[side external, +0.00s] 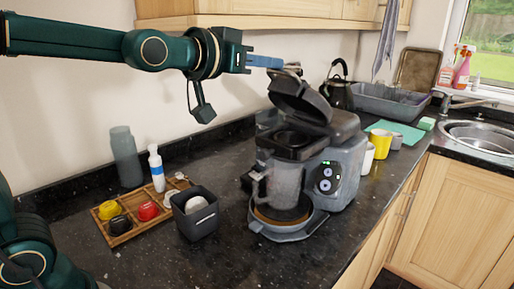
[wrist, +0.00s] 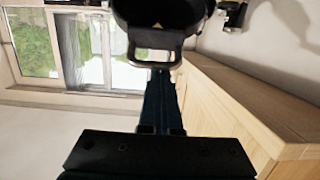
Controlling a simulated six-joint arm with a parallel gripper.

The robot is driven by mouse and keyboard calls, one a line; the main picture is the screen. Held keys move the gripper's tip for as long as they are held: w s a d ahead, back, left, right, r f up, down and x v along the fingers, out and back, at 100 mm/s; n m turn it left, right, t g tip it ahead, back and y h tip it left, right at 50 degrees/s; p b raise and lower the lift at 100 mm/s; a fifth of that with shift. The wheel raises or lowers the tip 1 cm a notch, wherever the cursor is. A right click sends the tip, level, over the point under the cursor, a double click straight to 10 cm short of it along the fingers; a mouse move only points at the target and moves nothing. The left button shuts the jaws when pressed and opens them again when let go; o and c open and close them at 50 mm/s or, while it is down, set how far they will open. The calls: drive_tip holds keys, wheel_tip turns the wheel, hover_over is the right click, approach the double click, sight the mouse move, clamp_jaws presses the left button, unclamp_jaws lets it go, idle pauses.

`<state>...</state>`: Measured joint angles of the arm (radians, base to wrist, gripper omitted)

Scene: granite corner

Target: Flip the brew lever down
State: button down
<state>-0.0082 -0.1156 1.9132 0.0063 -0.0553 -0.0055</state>
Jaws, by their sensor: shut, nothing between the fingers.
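The coffee machine (side external: 340,160) stands on the dark counter with its hinged top part (side external: 300,98) raised and tilted back. A loop-shaped handle (side external: 292,68) shows at the upper end of this raised part; I take it to be the brew lever. It also shows dark in the wrist view (wrist: 155,56). My gripper (side external: 280,63) is shut and empty, level with the handle and just left of it. In the wrist view its blue fingers (wrist: 160,75) reach up to the handle's lower bar. I cannot tell whether they touch. A jug (side external: 284,185) stands in the machine.
A wooden tray (side external: 128,228) with several coloured pods, a dark square bin (side external: 195,213), a white bottle (side external: 156,168) and a grey canister (side external: 124,157) stand left. A black kettle (side external: 338,88) is behind the machine. Wall cabinets (side external: 275,12) hang above my arm.

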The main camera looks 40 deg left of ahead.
drive_tip(key=s+f, duration=0.5)
drive_tip(key=f, duration=0.3)
drive_tip(key=shift+s+f+t, duration=0.2)
drive_tip(key=shift+t, duration=0.1)
idle(0.3)
drive_tip(key=shift+r, duration=0.1)
